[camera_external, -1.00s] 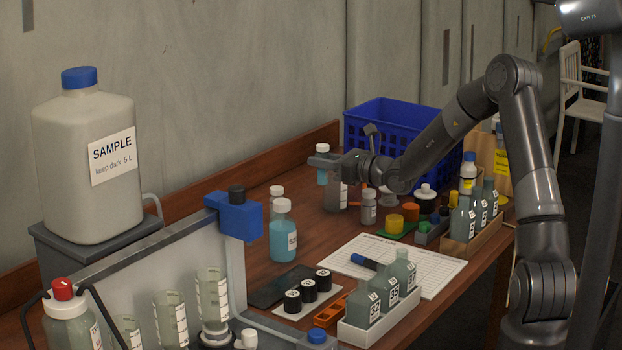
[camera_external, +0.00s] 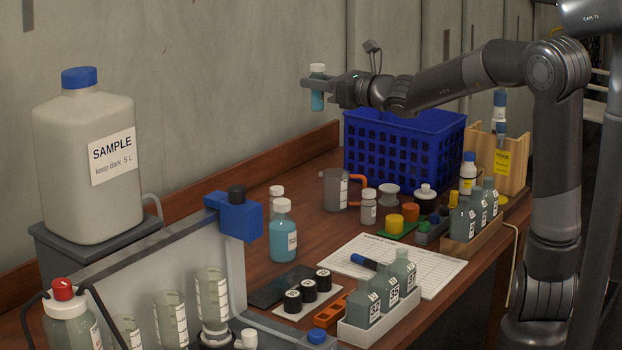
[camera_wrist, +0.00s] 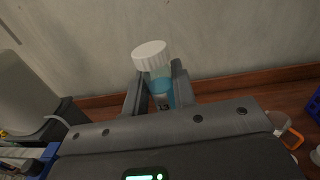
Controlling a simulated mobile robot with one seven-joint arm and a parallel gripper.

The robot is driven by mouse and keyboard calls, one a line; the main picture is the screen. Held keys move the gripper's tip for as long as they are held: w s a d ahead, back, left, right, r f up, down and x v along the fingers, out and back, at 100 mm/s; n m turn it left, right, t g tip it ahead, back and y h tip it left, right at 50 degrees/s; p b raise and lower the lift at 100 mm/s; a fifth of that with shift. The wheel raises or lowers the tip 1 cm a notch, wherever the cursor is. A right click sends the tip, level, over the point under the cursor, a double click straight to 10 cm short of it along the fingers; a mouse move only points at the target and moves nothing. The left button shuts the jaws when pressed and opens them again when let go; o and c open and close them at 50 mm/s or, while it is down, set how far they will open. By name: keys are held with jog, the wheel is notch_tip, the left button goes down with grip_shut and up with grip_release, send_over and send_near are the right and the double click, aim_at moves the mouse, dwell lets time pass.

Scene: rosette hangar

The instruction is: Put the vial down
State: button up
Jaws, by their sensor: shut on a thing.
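The vial (camera_external: 317,88) is small, with a white cap and blue liquid. My gripper (camera_external: 316,84) is shut on it and holds it roughly upright, high above the table, to the left of the blue basket's top. In the wrist view the vial (camera_wrist: 159,76) stands between the two fingers of my gripper (camera_wrist: 158,92), its white cap above them. The fingers hide part of its sides and its lower end is partly covered by the gripper body.
The wooden table (camera_external: 300,195) has a raised back edge. A beaker with an orange handle (camera_external: 336,188), a small white-capped bottle (camera_external: 369,207) and a larger blue-liquid bottle (camera_external: 283,235) stand on it. A blue basket (camera_external: 405,150) is at the back. Bare table lies left of the beaker.

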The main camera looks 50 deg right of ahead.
jog(key=s+a+r+h, duration=0.1)
jog(key=s+a, duration=0.3)
jog(key=a, duration=0.5)
jog(key=shift+s+r+m, duration=0.15)
jog(key=shift+r+m, duration=0.25)
jog(key=shift+r, duration=0.1)
jog(key=shift+d, duration=0.1)
jog(key=w+a+f+n+g+y, duration=0.25)
jog(key=w+f+n+y, duration=0.35)
jog(key=w+f+y, duration=0.6)
jog(key=shift+w+a+f+n+g+y, duration=0.3)
jog(key=shift+a+f+n+g, duration=0.9)
jog(key=shift+f, duration=3.15)
jog(key=shift+w+a+f+n+g+y, duration=0.1)
jog(key=shift+a+f+n+g+y, duration=0.25)
jog(key=shift+a+f, duration=2.85)
jog(key=shift+w+a+f+n+g+y, duration=0.3)
jog(key=shift+a+f+n+g, duration=0.35)
jog(key=shift+f, duration=4.8)
jog(key=shift+s+d+f, duration=0.1)
jog(key=shift+f, duration=0.45)
